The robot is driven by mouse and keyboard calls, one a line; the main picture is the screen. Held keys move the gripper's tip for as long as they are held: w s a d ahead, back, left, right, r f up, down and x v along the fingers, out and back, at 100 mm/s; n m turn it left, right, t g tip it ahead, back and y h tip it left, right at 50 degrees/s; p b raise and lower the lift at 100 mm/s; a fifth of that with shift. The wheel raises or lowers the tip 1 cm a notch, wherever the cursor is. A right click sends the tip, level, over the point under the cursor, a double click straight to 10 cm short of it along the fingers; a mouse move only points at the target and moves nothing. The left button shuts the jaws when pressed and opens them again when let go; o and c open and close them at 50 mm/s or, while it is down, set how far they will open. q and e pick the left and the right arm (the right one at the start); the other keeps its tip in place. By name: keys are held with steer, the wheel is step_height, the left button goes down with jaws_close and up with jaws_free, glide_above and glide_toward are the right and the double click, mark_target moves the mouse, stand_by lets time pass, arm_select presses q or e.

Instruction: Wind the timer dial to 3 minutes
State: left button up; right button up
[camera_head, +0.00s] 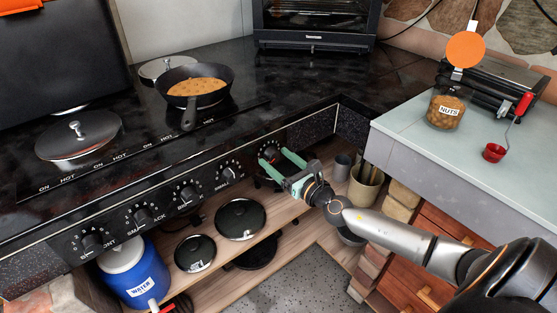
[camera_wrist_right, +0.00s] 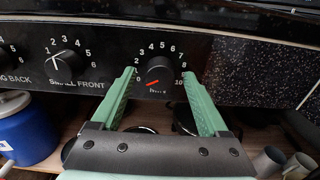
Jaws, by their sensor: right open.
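The timer dial (camera_wrist_right: 159,70) is a round black knob on the black front panel, with white numbers from 0 to 10 around it. Its red mark sits low on the left, near the 0 end of the scale. In the head view the dial (camera_head: 269,152) is at the right end of the knob row, partly hidden by my gripper. My right gripper (camera_wrist_right: 158,75) is open, its green fingers on either side of the dial; I cannot tell whether they touch it. It also shows in the head view (camera_head: 274,159). My left gripper is not in view.
Other stove knobs (camera_head: 228,173) line the panel to the left. A frying pan (camera_head: 184,93) sits on the stove above. Lids (camera_head: 240,219) and a blue water jug (camera_head: 134,273) are on the shelf below. A grey counter (camera_head: 420,137) with a nuts jar (camera_head: 446,109) stands right.

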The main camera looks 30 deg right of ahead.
jaws_close()
stand_by(0.7)
